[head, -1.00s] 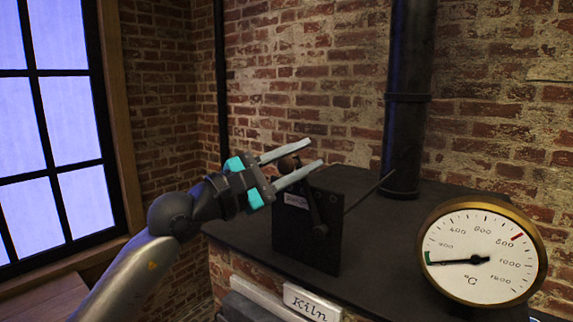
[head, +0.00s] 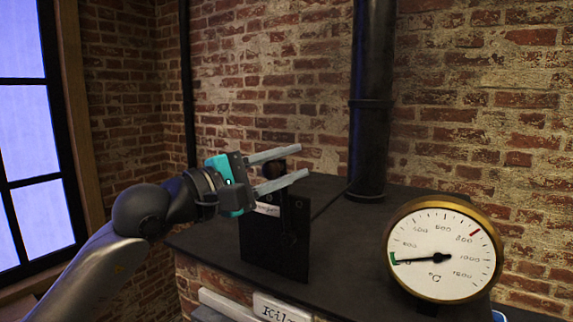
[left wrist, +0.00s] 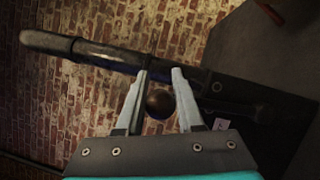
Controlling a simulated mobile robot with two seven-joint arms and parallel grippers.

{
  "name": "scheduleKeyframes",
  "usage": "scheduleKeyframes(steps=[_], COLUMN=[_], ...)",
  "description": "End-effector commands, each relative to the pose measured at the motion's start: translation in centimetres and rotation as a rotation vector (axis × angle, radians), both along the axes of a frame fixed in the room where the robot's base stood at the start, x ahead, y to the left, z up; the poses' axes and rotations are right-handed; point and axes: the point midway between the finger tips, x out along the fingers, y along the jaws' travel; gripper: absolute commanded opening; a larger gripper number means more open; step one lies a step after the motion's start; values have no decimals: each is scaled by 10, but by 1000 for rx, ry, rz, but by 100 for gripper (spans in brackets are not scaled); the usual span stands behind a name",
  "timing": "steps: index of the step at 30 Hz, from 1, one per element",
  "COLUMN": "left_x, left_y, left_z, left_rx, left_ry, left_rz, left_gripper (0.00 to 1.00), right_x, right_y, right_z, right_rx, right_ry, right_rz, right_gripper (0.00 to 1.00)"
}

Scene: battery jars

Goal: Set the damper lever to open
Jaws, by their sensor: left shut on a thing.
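The damper lever's dark round knob (head: 276,167) shows between the fingers of my left gripper (head: 300,162). The lever stands on a black upright plate (head: 262,245) on the kiln top, and its arm is partly hidden by a finger. In the left wrist view the knob (left wrist: 160,103) sits between the two pale fingers (left wrist: 160,74), which are shut on it. A small white label (head: 267,209) is on the plate, partly covered and not readable. My right gripper is not in view.
A black stovepipe (head: 369,110) rises behind the plate. A round brass-rimmed temperature gauge (head: 443,255) stands at the right. A "Kiln" sign (head: 279,309) is on the front edge. Brick walls are behind, with a window (head: 25,130) at the left.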

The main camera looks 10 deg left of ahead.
Motion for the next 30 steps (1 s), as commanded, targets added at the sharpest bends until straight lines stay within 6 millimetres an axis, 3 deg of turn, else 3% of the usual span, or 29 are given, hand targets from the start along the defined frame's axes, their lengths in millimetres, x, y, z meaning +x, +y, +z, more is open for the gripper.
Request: scheduleKeyframes(steps=[3, 4, 11, 22, 30], left_x=[0, 0, 0, -4, -34], left_y=[-1, -1, 0, 4, 31], left_z=[0, 0, 0, -2, -11], left_rx=[0, 0, 0, 0, 4], left_ry=[0, 0, 0, 0, 0], left_rz=[-2, -2, -1, 0, 3], left_gripper=[0, 38, 64, 66, 66], right_x=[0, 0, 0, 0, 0], right_y=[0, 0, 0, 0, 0], right_z=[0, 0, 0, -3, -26], right_rx=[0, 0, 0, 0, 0], right_ry=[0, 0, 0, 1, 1], right_rz=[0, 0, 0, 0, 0], right_gripper=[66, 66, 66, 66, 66])
